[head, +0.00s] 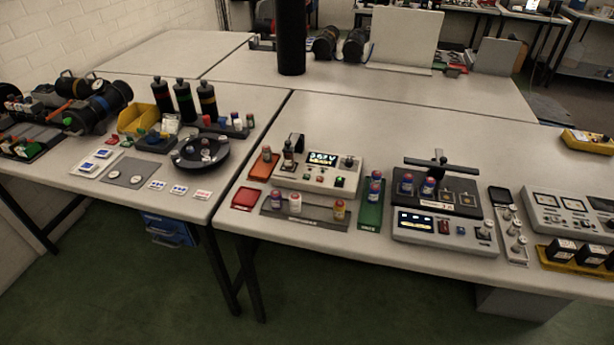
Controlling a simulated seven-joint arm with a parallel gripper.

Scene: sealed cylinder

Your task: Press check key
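No key can be read as a check key at this size. A white instrument (318,178) with a lit display (322,159) stands at the middle of the front bench. My gripper is not in view.
A red tray (248,198), a grey vial rack (310,215) and a green rack (370,212) flank the first instrument. A row of small weights (516,240) and a dial instrument (570,212) stand at right. A black column (291,40) rises behind. The bench behind the instruments is mostly clear.

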